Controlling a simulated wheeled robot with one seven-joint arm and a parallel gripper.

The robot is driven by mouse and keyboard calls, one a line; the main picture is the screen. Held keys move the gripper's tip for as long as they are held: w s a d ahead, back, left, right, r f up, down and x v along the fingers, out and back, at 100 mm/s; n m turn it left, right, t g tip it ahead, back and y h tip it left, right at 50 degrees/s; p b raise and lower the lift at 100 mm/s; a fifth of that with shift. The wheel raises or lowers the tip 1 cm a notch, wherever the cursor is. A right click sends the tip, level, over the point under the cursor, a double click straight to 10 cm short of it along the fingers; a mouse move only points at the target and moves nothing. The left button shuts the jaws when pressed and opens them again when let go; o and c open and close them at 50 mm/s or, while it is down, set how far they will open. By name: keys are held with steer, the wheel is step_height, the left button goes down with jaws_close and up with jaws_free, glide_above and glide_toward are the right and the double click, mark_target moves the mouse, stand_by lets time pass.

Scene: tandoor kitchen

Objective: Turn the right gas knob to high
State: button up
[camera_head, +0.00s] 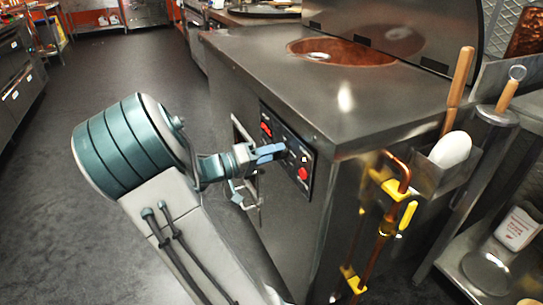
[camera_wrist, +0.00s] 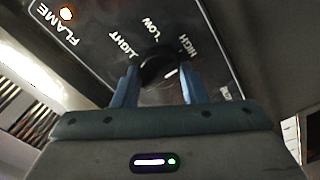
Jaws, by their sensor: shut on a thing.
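The black gas knob (camera_wrist: 155,69) sits on the dark control panel between my blue fingertips in the wrist view. Labels LIGHT, LOW and HIGH curve around it. A short pale mark shows on the knob's right part, on the side of the HIGH label (camera_wrist: 189,46). My gripper (camera_wrist: 158,84) is shut on the knob, one finger on each side. In the head view my gripper (camera_head: 283,151) reaches the panel (camera_head: 308,157) on the front of the steel tandoor from the left, and the knob is hidden there.
A red display (camera_head: 266,130) and a red button (camera_head: 303,174) are on the panel near my gripper. Copper gas pipes with yellow valve handles (camera_head: 408,215) run at the tandoor's right corner. A metal handle (camera_head: 247,195) is below my gripper. Floor at the left is clear.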

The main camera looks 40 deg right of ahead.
steer(key=o, duration=1)
steer(key=shift+c, duration=0.2)
steer(key=p+v, duration=0.3)
steer(key=v, duration=1)
steer(key=shift+a, duration=0.4)
steer(key=s+a+r+n+y+p, duration=0.2)
steer(key=s+r+n+y+p, duration=0.1)
steer(key=s+r+y+p, duration=0.8)
steer(key=s+a+r+n+t+y+p, duration=0.2)
steer(key=a+r+t+y+p, duration=0.1)
steer(key=a+r+p, duration=0.2)
steer(key=s+a+r+n+t+y+p, duration=0.3)
steer(key=a+r+p, duration=0.3)
steer(key=r+p, duration=0.4)
steer(key=shift+s+r+n+t, duration=0.3)
steer(key=shift+r+t, duration=0.05)
steer(key=shift+t, duration=0.25)
